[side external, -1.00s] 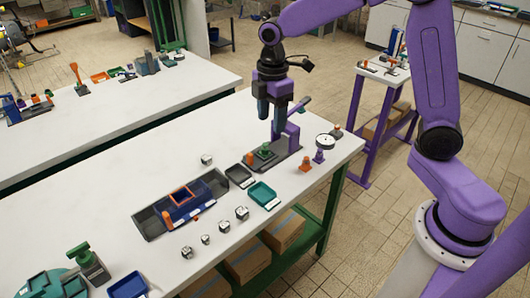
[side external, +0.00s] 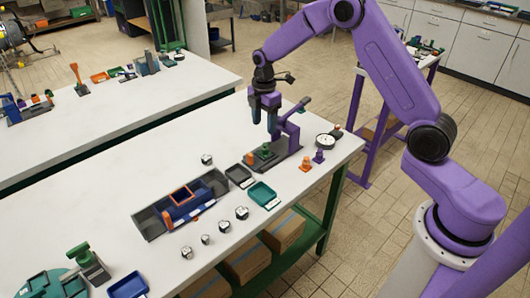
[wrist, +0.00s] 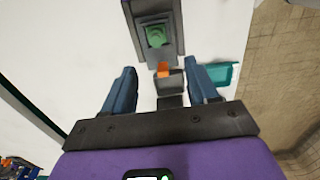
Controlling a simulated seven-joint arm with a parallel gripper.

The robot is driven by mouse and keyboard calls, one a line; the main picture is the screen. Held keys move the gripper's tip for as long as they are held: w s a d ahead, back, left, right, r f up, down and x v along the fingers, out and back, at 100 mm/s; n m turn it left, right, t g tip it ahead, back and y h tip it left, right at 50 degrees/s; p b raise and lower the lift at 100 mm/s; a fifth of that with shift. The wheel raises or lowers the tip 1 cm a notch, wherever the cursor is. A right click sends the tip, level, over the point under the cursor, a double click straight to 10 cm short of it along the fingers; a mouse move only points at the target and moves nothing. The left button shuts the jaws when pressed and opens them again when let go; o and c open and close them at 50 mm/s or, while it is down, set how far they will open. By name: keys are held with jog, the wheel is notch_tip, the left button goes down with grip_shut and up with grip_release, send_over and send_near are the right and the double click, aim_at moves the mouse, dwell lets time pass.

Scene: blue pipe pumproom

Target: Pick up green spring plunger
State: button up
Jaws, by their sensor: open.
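The green spring plunger (side external: 265,149) stands upright on the dark base of a purple lever press (side external: 287,140) near the right end of the white table. In the wrist view the green plunger (wrist: 155,36) is at the top, in a dark fixture. My gripper (side external: 264,124) hangs above and close to the press, fingers pointing down. In the wrist view my gripper (wrist: 161,70) is open, with its two blue fingers apart. The plunger lies beyond the fingertips, not between them. Nothing is held.
A dark tray (side external: 239,175) and a teal tray (side external: 262,195) sit in front of the press. An orange piece (side external: 305,164), a purple piece (side external: 318,157) and a dial gauge (side external: 325,141) stand right of it. A grey bin (side external: 148,221) is further left. The table's back left is clear.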

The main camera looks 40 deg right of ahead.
aim_at(265, 144)
notch_tip(265, 144, down, 5)
jog(key=shift+f, duration=0.1)
jog(key=f, duration=0.2)
jog(key=d+f, duration=0.1)
jog(key=f, duration=0.1)
jog(key=shift+w, duration=0.25)
jog(key=shift+a+f, duration=0.1)
jog(key=shift+f, duration=0.5)
jog(key=shift+c, duration=0.3)
grip_shut()
